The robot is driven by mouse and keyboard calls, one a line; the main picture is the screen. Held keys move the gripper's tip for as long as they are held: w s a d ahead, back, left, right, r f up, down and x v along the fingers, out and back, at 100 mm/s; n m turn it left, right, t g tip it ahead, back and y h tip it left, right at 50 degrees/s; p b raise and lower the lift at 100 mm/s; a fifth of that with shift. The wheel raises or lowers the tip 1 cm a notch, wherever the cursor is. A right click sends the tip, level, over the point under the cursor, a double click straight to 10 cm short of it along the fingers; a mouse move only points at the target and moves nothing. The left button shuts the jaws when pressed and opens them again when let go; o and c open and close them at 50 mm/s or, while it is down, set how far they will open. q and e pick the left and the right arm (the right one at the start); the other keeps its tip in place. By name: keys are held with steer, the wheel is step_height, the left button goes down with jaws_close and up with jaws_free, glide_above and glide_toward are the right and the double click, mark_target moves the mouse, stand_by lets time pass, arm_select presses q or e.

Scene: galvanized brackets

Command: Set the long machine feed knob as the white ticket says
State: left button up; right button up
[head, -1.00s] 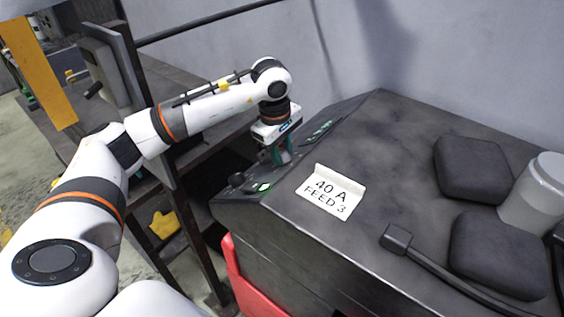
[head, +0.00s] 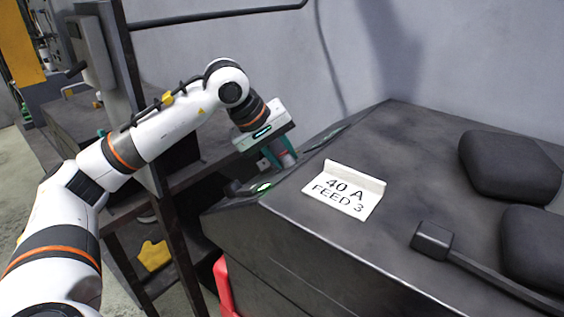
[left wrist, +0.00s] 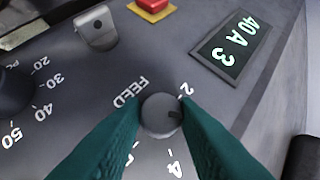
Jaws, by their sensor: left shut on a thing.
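The white ticket (head: 345,191) stands on top of the dark machine and reads "40 A FEED 3". My left gripper (head: 281,158) is over the machine's sloped panel, tilted. In the left wrist view its teal fingers are shut on the round grey feed knob (left wrist: 160,114), one on each side. "FEED" is printed beside the knob, with 2 and 4 visible on its scale; the right finger covers the part between. The knob's dark mark points right, toward that covered part. The lit display (left wrist: 234,48) reads "40 A 3". My right gripper is not in view.
A second dark knob (left wrist: 12,92) with a scale around 20 to 50 sits left of the feed knob. A metal bracket-like part (left wrist: 97,28) and a red button (left wrist: 153,4) are on the panel. Black pads (head: 510,165) and a black-headed bar (head: 432,240) lie on the machine top.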

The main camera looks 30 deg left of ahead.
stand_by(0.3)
arm_select(q)
steer(key=o, duration=1)
steer(key=v, duration=1.2)
